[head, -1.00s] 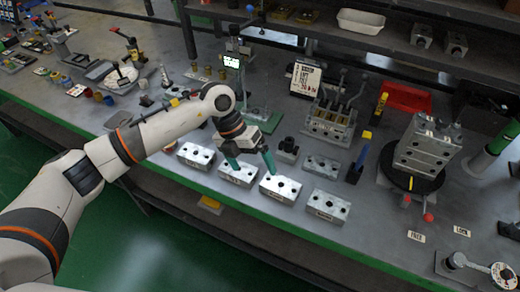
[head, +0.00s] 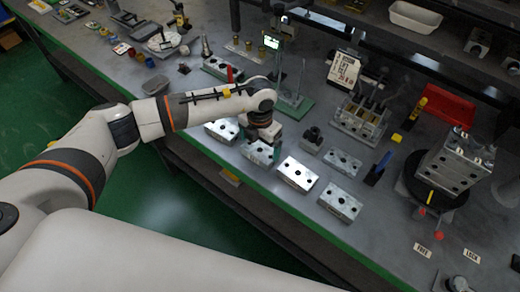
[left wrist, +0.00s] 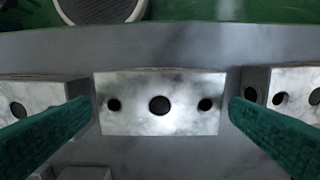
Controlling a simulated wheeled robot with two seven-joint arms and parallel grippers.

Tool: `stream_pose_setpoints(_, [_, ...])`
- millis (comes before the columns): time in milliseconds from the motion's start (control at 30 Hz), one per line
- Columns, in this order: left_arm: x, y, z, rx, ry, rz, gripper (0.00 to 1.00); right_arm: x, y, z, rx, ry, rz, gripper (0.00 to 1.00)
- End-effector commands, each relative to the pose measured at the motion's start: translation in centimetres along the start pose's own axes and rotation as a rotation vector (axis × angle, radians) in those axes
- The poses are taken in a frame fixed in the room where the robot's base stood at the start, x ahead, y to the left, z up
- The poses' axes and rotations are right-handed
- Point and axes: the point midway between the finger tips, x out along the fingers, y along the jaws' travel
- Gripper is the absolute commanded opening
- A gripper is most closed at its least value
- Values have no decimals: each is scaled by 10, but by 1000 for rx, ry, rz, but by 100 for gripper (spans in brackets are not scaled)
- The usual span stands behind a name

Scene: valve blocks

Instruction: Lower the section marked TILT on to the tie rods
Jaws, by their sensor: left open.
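Several pale metal sections with holes in their tops lie in a row along the bench front. My left gripper (head: 262,148) points down at the second section from the left (head: 259,154). In the left wrist view, the open green fingers (left wrist: 161,106) stand either side of this section (left wrist: 160,122), with a gap at each end. The other sections are the first (head: 222,131), third (head: 298,174) and front right (head: 340,204). I cannot read TILT on any of them. Upright dark rods (head: 372,97) rise from a metal block (head: 358,122), behind the row. My right gripper is out of view.
Another section (head: 342,161) and a dark fitting (head: 311,140) lie behind the row. A metal stack (head: 458,160) sits on a black round base (head: 423,193). A red tray (head: 447,104) is behind.

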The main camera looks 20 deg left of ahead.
Motion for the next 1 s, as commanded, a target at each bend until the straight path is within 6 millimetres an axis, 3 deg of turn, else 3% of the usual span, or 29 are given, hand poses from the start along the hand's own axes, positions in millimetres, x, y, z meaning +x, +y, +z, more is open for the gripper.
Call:
stream_pose_setpoints(200, [24, 0, 0, 0, -1, 1, 100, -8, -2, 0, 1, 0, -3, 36])
stream_pose_setpoints(433, [26, 0, 0, 1, 1, 1, 100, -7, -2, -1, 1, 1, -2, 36])
stream_pose_setpoints(700, [26, 0, 0, 1, 1, 1, 59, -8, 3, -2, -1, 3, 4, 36])
stream_pose_setpoints(1000, [19, 0, -2, 1, 4, 1, 59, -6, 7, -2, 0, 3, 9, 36])
